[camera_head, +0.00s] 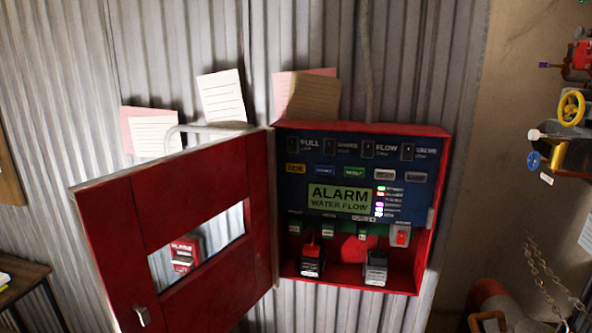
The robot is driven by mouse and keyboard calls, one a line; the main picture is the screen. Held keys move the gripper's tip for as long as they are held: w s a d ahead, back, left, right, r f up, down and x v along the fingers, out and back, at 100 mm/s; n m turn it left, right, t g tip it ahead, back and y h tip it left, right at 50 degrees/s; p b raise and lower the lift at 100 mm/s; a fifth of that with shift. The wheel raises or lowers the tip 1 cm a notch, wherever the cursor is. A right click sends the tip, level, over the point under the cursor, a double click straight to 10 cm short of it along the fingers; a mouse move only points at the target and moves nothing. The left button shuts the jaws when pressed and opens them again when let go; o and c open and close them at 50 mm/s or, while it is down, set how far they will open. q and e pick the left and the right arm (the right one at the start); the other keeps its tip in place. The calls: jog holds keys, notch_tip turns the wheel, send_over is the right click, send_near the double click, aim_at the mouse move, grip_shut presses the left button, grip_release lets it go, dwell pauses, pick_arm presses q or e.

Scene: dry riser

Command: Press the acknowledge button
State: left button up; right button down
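A red alarm panel box (435,215) hangs on the corrugated wall with its red door (125,235) swung open to the left. Neither gripper is in view.
The open door juts out left of the panel. Papers (222,96) stick up above it. A small table (20,285) stands at lower left. Valves with a yellow handwheel (571,108) and a hanging chain (540,270) are at right. The space before the buttons looks clear.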

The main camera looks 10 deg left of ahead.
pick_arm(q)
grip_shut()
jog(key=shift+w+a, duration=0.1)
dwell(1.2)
